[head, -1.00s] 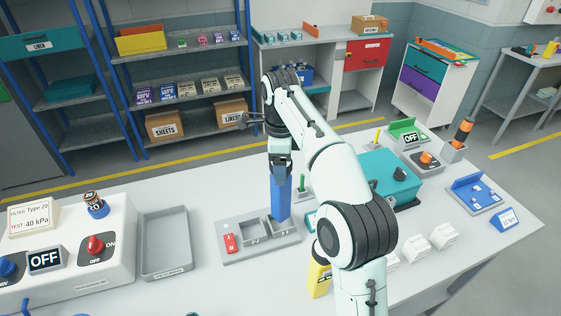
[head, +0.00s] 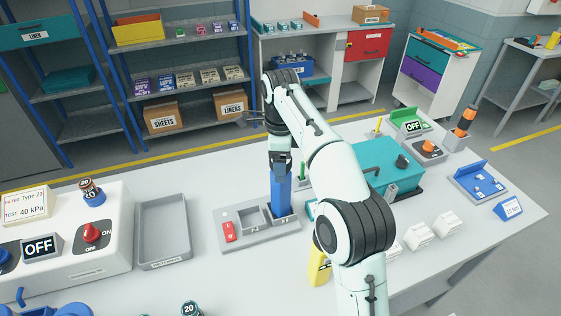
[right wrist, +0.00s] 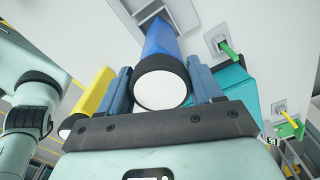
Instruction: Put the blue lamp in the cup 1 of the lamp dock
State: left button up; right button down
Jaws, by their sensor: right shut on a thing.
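The blue lamp (head: 280,192) is a blue cylinder with a dark collar at its upper end. It stands upright at the right-hand cup of the grey lamp dock (head: 232,252). Its lower end looks to be at or inside that cup; the exact depth cannot be told. My right gripper (head: 280,160) is shut on its upper part from above. In the right wrist view the lamp (right wrist: 160,45) sits between the fingers (right wrist: 160,88), with its pale round end facing the camera. The dock's left cup looks empty. The cup marks are too small to read. My left gripper is not in view.
A red switch (head: 229,231) is on the dock's left. A grey tray (head: 163,258) and a white panel (head: 120,240) stand further left. A yellow object (head: 319,268) is partly hidden by my right arm. A teal box (head: 385,166) stands behind right. Bare table lies in front of the dock.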

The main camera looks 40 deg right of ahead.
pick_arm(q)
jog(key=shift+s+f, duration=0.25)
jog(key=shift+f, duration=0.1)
pick_arm(e)
jog(key=shift+f, duration=0.55)
jog(key=shift+c, duration=0.5)
grip_release()
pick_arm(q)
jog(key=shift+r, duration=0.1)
pick_arm(e)
jog(key=shift+r, duration=0.1)
notch_tip(320, 180, up, 11)
jog(key=p, duration=0.4)
jog(key=shift+w+r, duration=0.15)
jog(key=shift+r, duration=0.05)
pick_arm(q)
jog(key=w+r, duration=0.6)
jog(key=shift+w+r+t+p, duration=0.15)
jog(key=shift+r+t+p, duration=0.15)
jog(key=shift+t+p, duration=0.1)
pick_arm(e)
jog(key=shift+s+r, duration=0.2)
jog(key=shift+r, duration=0.7)
